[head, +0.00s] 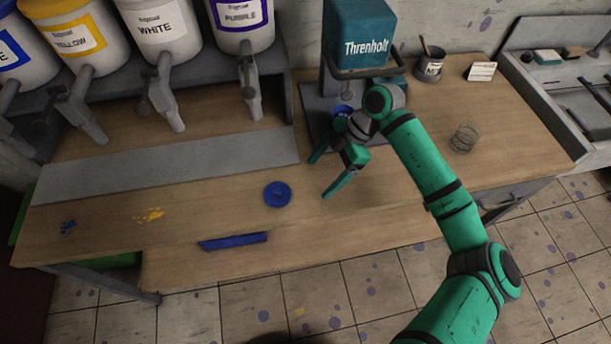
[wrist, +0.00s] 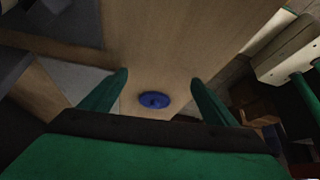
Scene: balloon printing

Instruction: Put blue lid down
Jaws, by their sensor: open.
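The blue lid (head: 278,194) is a round disc with a small knob, lying flat on the wooden table near its front edge. It also shows in the wrist view (wrist: 154,100), between and beyond my fingers. My gripper (head: 328,175) is open and empty, to the right of the lid and apart from it. In the wrist view my gripper (wrist: 158,85) has its two green fingers spread wide.
A teal Threnholt machine (head: 360,38) stands behind my gripper, with a blue round thing (head: 343,112) partly hidden under it. Paint dispensers (head: 158,30) line the back left. A blue bar (head: 233,241) lies at the table's front edge. A wire coil (head: 464,138) stands at right.

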